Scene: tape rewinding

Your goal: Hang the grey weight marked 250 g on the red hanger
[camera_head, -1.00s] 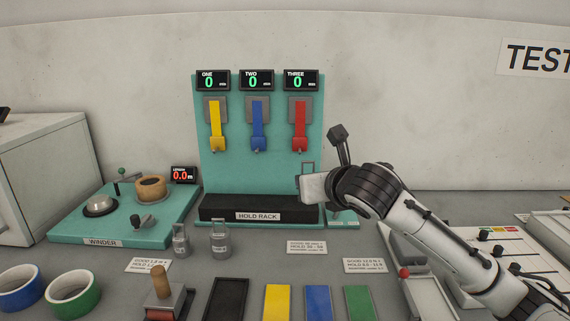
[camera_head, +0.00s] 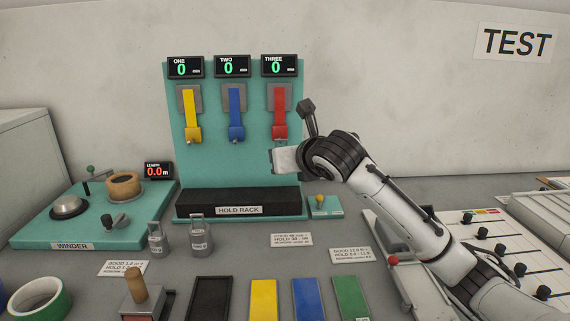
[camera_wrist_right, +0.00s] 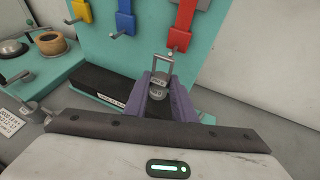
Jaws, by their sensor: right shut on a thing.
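The red hanger (camera_head: 280,106) is the right one of three on the teal rack, under the display THREE. It also shows in the wrist view (camera_wrist_right: 186,18), its hook at the lower end. My right gripper (camera_head: 274,160) is just below the red hanger. In the wrist view its purple fingers (camera_wrist_right: 157,92) are shut on a grey weight (camera_wrist_right: 158,86) with an upright wire loop. The loop stands close to the red hook, slightly left of and below it in that picture; I cannot tell if they touch. The weight's mark is not readable. My left gripper is not in view.
Two other grey weights (camera_head: 157,240) (camera_head: 200,236) stand on the table left of centre. Yellow (camera_head: 192,117) and blue (camera_head: 236,114) hangers are empty beside the red one. The black HOLD RACK base (camera_head: 238,203) lies below. The winder (camera_head: 120,205) is at left.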

